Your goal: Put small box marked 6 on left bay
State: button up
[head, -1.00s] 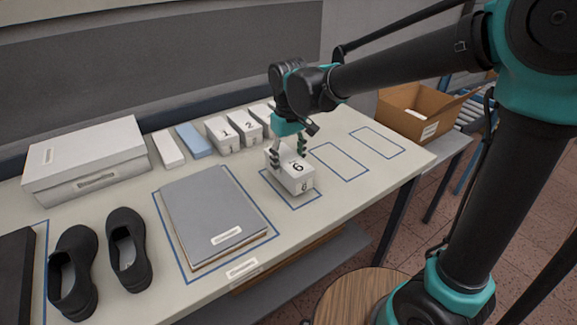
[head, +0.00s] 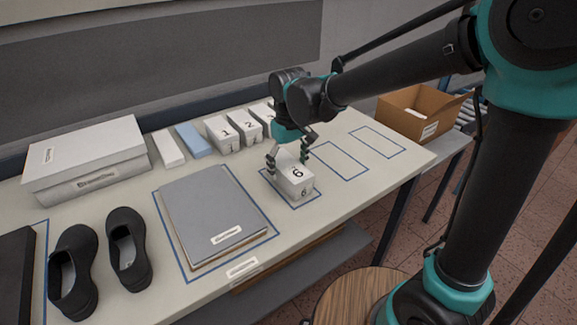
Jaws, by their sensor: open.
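The small white box marked 6 (head: 296,179) sits on the table inside the left one of three blue-outlined bays (head: 304,206). It covers most of that bay, and only parts of the blue outline show around it. My gripper (head: 287,160) is just above and behind the box, pointing down. Its dark fingers are spread apart at the box's far upper edge. Whether a finger still touches the box cannot be told.
Two more outlined bays, the middle (head: 341,160) and the right (head: 377,142), are empty. Small boxes marked 1 (head: 222,134) and 2 (head: 248,126) stand behind. A grey folder stack (head: 212,217) and black shoes (head: 127,250) lie left. A cardboard box (head: 419,111) stands right.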

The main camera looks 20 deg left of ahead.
aim_at(288, 164)
jog(key=shift+r, duration=0.1)
notch_tip(288, 164, up, 12)
dwell(0.5)
